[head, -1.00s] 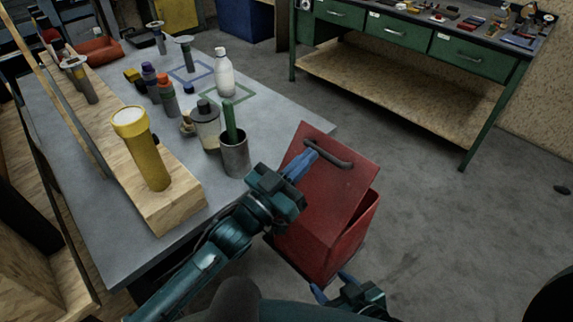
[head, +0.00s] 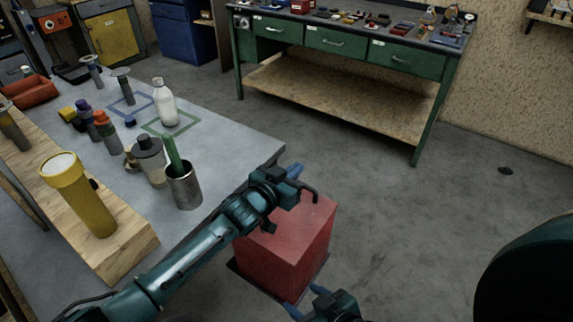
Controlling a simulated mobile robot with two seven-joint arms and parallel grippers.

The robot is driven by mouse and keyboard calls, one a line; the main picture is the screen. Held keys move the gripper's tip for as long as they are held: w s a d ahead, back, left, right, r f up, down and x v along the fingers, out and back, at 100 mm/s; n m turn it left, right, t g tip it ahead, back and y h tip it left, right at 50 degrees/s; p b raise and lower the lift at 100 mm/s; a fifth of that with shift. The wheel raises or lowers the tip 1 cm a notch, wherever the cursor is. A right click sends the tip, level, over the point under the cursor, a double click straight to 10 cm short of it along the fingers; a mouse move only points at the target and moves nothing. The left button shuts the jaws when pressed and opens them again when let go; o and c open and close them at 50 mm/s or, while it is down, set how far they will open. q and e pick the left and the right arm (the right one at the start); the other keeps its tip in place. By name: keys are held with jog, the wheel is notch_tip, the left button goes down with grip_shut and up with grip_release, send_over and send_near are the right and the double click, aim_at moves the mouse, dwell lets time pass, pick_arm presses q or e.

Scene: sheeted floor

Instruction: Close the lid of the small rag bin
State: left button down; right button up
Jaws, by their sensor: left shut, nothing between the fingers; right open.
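The small rag bin (head: 317,252) is a red box on the floor beside the grey table. Its red lid (head: 300,222) lies flat across the top, with no gap that I can see. The dark lid handle (head: 312,190) shows at the far edge, partly behind my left gripper. My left gripper (head: 296,170) is shut and empty, with blue fingertips over the far end of the lid by the handle; I cannot tell whether it touches. My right gripper (head: 305,299) is open and empty, low in front of the bin near the bottom edge of the view.
The grey table (head: 225,165) on the left holds a metal cup (head: 184,188), a white bottle (head: 164,104), a yellow flashlight (head: 82,200) and several containers. A green workbench (head: 345,95) stands at the back. The floor (head: 420,220) right of the bin is clear.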

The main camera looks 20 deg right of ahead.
pick_arm(q)
jog(key=shift+w+d+f+g+y, duration=0.25)
jog(key=shift+d+f+y, duration=0.15)
jog(key=shift+f, duration=0.25)
jog(key=shift+w+d+f+g+y, duration=0.25)
jog(key=shift+f+y, duration=0.15)
jog(key=shift+f, duration=0.4)
